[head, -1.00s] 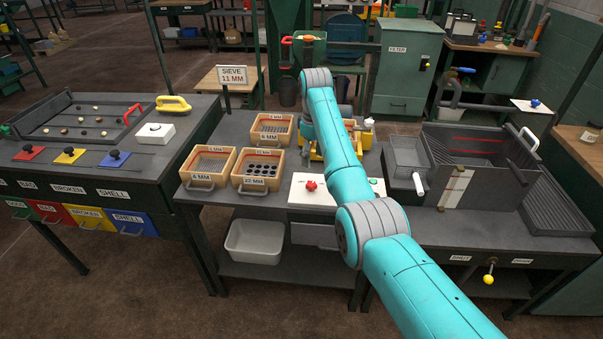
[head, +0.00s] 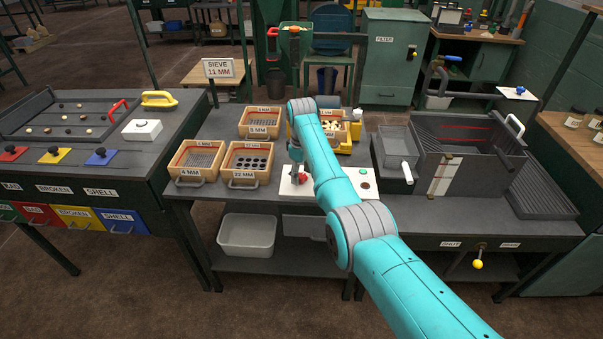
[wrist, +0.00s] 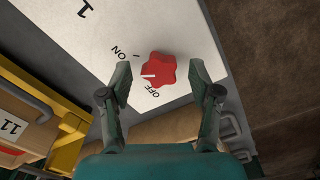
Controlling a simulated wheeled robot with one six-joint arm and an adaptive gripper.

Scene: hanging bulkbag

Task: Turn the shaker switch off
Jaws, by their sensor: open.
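The shaker switch is a red lobed knob (wrist: 158,70) on a white panel (wrist: 100,30) with the words ON and OFF beside it. Its white pointer line lies between the two words in the wrist view. In the head view the red knob (head: 303,177) is partly hidden by my arm's end. My gripper (wrist: 158,75) is open, with one finger on each side of the knob. I cannot tell whether either finger touches it. In the head view my gripper (head: 297,172) points down at the panel.
Wooden sieve boxes (head: 197,160) stand left of the panel. A yellow-framed shaker with a sieve box (head: 335,130) stands just behind my arm. A dark bin unit (head: 455,165) stands further right.

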